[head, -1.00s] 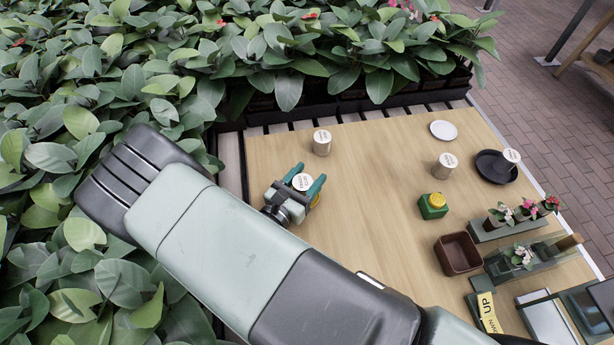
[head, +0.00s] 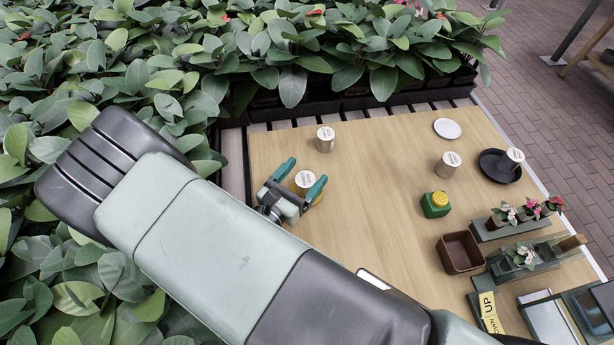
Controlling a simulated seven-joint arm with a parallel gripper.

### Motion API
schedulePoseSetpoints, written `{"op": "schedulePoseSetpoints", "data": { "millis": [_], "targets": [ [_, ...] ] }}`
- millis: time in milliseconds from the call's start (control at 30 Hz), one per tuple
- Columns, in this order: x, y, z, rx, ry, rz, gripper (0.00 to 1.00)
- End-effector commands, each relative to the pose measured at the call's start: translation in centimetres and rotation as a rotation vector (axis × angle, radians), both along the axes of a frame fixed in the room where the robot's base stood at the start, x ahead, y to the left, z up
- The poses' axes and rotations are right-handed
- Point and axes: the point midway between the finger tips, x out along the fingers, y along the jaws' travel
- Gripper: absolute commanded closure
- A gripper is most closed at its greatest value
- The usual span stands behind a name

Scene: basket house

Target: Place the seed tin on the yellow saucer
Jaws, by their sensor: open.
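A tin with a white labelled lid (head: 305,179) stands between the fingers of my gripper (head: 306,171) at the left of the table. The gripper's teal fingers are open on either side of the tin, and I cannot tell whether they touch it. A patch of yellow (head: 317,199) shows low around this tin; it looks like the yellow saucer, mostly hidden by the tin and gripper. Similar tins stand at the back (head: 325,139), right of centre (head: 447,166) and at the dark saucer (head: 515,156). I cannot read their labels.
The dark saucer (head: 490,166) and a white saucer (head: 447,129) lie at the right. A green box with a yellow top (head: 435,204), a brown tray (head: 461,252) and potted flowers (head: 503,215) stand nearer. The table's middle is clear. Dense plants (head: 110,60) border the left and back.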

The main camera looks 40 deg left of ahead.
Motion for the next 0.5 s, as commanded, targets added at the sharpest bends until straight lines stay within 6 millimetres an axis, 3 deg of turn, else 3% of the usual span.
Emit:
{"op": "schedulePoseSetpoints", "data": {
  "millis": [200,500],
  "targets": [
    [-0.1,0.1,3.3,0.000,0.002,0.002,0.19],
    [-0.1,0.0,4.3,-0.002,0.001,0.002,0.19]
  ]
}}
